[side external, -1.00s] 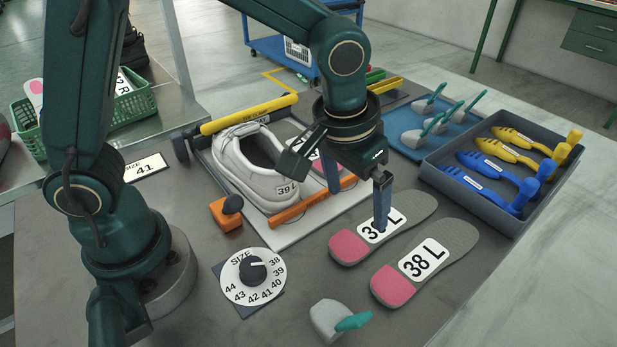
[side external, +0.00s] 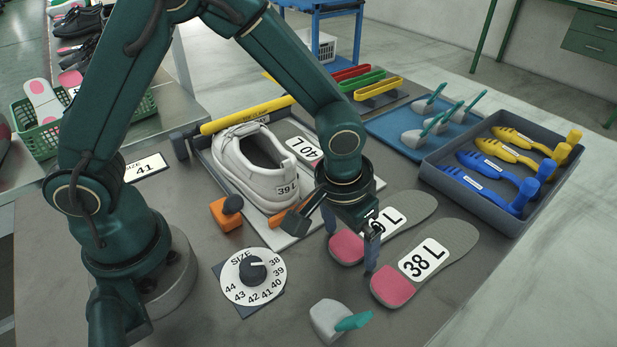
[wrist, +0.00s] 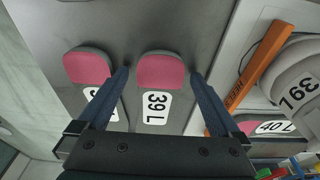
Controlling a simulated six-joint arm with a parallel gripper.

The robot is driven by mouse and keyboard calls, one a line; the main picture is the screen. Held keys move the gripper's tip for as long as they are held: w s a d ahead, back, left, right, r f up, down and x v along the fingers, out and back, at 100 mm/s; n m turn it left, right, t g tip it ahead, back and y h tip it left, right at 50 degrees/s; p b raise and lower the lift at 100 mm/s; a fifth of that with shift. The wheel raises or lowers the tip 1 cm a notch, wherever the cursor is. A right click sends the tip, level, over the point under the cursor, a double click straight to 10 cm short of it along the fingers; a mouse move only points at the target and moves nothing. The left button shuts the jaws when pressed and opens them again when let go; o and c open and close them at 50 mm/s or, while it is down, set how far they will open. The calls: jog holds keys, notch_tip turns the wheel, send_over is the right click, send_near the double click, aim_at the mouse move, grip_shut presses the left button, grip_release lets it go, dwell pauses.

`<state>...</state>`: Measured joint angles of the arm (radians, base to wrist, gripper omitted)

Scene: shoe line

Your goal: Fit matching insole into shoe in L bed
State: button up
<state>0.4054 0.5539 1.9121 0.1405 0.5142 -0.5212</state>
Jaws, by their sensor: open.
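A white shoe (side external: 255,170) marked 39 L lies in the bed, its opening facing up; it also shows in the wrist view (wrist: 297,70). The 39 L insole (side external: 346,248), grey with a pink heel, lies flat on the table. In the wrist view its label reads clearly (wrist: 156,105). My gripper (side external: 349,242) is open, with one finger on each side of this insole's pink heel and nothing held. I cannot tell how high the fingertips are. The 38 L insole (side external: 445,250) lies beside it, close to one finger. A 40 L insole (side external: 300,147) lies beside the shoe.
A yellow bar (side external: 248,115) and an orange rail (wrist: 262,62) flank the shoe. A size dial (side external: 253,278), a grey block with teal handle (side external: 330,320) and an orange block (side external: 225,213) stand nearby. A grey tray (side external: 440,180) holds blue and yellow shoe trees.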

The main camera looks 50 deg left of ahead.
jog(key=c, duration=1)
jog(key=shift+r, duration=3.05)
